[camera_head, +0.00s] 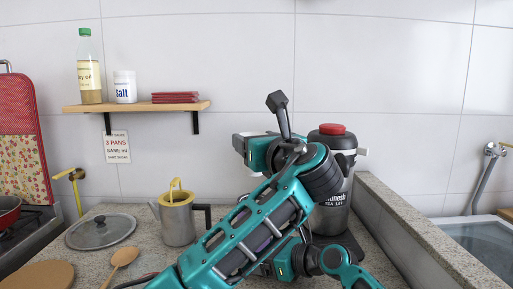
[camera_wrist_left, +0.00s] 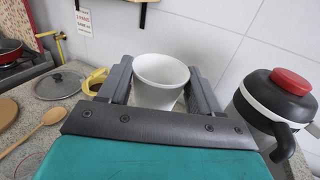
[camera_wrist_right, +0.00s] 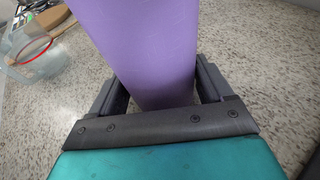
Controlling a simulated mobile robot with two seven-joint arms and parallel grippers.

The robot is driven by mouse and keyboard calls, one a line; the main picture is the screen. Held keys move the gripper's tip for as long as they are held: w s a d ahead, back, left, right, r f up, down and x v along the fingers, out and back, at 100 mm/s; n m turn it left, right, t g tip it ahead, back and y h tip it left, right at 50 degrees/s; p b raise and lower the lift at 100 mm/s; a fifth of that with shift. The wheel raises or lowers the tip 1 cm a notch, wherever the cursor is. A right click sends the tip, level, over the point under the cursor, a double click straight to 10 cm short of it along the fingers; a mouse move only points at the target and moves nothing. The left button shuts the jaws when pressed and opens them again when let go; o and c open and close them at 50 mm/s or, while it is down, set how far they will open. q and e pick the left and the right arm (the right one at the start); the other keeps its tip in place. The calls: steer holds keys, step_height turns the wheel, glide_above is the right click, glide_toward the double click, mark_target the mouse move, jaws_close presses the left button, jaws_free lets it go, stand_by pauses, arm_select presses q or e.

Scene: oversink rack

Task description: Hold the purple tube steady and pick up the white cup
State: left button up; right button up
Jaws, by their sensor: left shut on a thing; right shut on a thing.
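The white cup (camera_wrist_left: 160,76) is between the fingers of my left gripper (camera_wrist_left: 161,68) in the left wrist view. The fingers are shut on it, one on each side, and its open mouth faces up toward the camera. The purple tube (camera_wrist_right: 145,45) is between the fingers of my right gripper (camera_wrist_right: 160,85) in the right wrist view, and they are shut on it. The tube runs out of the top of that picture, so its far end is not seen.
A dark jug with a red lid (camera_head: 333,129) stands close behind my arms, beside the low stone wall (camera_head: 415,230). A metal pitcher (camera_head: 178,222), a pan lid (camera_head: 100,232) and a wooden spoon (camera_head: 122,260) are on the counter at left. A shelf (camera_head: 140,107) is above.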

steer(key=o, duration=0.7)
steer(key=shift+d, duration=0.1)
